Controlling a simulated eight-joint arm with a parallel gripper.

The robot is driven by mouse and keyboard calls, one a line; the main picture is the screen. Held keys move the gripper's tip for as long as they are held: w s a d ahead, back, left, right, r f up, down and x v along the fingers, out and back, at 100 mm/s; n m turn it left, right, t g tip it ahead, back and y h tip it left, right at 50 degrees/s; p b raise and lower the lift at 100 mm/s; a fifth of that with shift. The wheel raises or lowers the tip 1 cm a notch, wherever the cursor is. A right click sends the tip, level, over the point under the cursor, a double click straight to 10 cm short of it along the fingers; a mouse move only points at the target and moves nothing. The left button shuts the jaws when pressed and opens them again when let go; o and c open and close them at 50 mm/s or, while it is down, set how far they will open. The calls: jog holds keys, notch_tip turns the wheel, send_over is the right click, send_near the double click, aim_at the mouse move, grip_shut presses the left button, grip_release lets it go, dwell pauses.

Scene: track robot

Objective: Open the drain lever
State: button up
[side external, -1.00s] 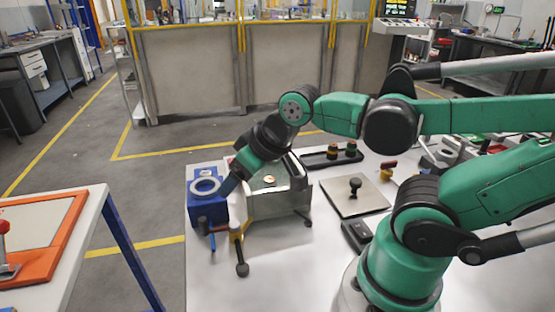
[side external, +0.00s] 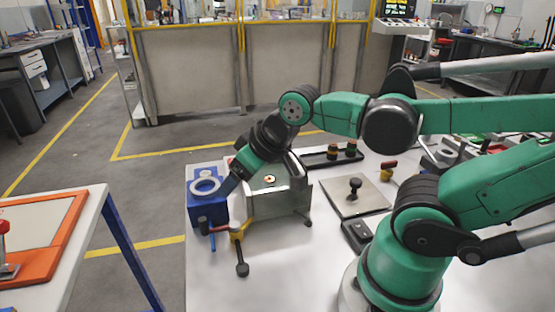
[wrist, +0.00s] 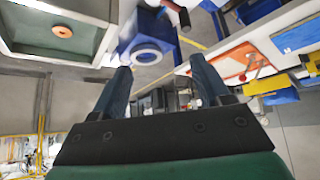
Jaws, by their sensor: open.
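A grey metal tank (side external: 290,203) stands on the white table, with an orange-brown disc on its top. A lever with a black knob (side external: 242,269) hangs at its front from a yellow fitting (side external: 237,230). This looks like the drain lever. My gripper (side external: 230,186) points down and left beside the tank's left side, above and behind the lever, apart from its knob. In the wrist view my gripper (wrist: 159,66) is open, with nothing between the blue fingers. The tank (wrist: 95,12) shows at upper left there. The fingertips partly hide each other in the side view.
A blue box with a white ring (side external: 206,186) stands close left of my gripper; it also shows in the wrist view (wrist: 146,52). A blue-stemmed handle (side external: 204,227) is at its front. A plate with a black knob (side external: 354,189) lies right. The front table is clear.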

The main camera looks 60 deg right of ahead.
jog(key=shift+c, duration=1.2)
jog(key=m+g, duration=0.5)
jog(key=g, duration=0.1)
send_over(202, 220)
jog(key=f, duration=0.2)
jog(key=shift+s+d+f, duration=0.25)
jog(key=shift+d+f, duration=0.05)
jog(key=shift+f, duration=0.05)
jog(key=shift+w+a+f+g, duration=0.15)
jog(key=shift+f+g, duration=0.15)
jog(key=shift+g, duration=0.1)
jog(key=shift+w+a+f, duration=0.1)
jog(key=shift+f, duration=2.95)
grip_shut()
